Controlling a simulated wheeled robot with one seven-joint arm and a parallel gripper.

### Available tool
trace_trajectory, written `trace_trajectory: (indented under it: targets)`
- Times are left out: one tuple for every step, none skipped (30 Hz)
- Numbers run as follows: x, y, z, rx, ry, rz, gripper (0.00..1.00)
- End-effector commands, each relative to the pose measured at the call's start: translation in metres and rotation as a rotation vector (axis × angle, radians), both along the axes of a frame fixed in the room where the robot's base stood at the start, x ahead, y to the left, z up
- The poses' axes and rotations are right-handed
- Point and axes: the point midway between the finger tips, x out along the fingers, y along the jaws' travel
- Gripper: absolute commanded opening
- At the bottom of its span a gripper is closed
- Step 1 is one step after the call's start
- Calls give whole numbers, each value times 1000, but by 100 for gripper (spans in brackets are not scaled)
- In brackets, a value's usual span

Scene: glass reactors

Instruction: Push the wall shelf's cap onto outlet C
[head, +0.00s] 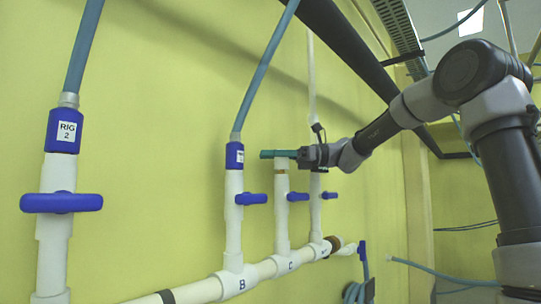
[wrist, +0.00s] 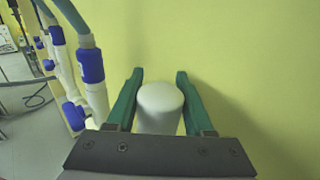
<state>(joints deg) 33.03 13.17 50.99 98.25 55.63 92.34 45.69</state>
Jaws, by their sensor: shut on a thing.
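My gripper (head: 279,154) has green fingers and is at the top of outlet C (head: 282,205), a white upright pipe with a blue valve handle. In the wrist view my gripper (wrist: 160,98) is shut on a white round cap (wrist: 160,105), which sits upright between the fingers. In the head view a bit of the cap (head: 282,163) shows below the fingers, in line with the pipe. A tan ring (head: 282,171) shows just under it. I cannot tell whether the cap is seated on the pipe.
Outlet B (head: 233,205) stands left of outlet C with a blue connector and hose. Another valved pipe (head: 315,205) stands close on the right. A white manifold (head: 264,269) runs below. The RIG 2 pipe (head: 56,175) is at far left. The yellow-green wall is close behind.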

Motion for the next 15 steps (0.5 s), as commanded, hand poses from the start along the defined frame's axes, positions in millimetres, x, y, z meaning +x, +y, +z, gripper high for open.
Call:
trace_trajectory:
  targets:
    - [0,0,0,0,0,0,0]
    - [0,0,0,0,0,0,0]
    - [0,0,0,0,0,0,0]
    - [0,0,-1,0,0,0,0]
    - [0,0,-1,0,0,0,0]
    - [0,0,-2,0,0,0,0]
    - [0,0,-2,0,0,0,0]
    - [0,0,-3,0,0,0,0]
    - [0,0,-4,0,0,1,0]
    - [0,0,-5,0,0,1,0]
    - [0,0,-5,0,0,1,0]
    - [0,0,-6,1,-1,1,0]
    - [0,1,-7,0,-1,1,0]
    - [0,1,-8,0,-1,1,0]
    - [0,1,-9,1,-1,1,0]
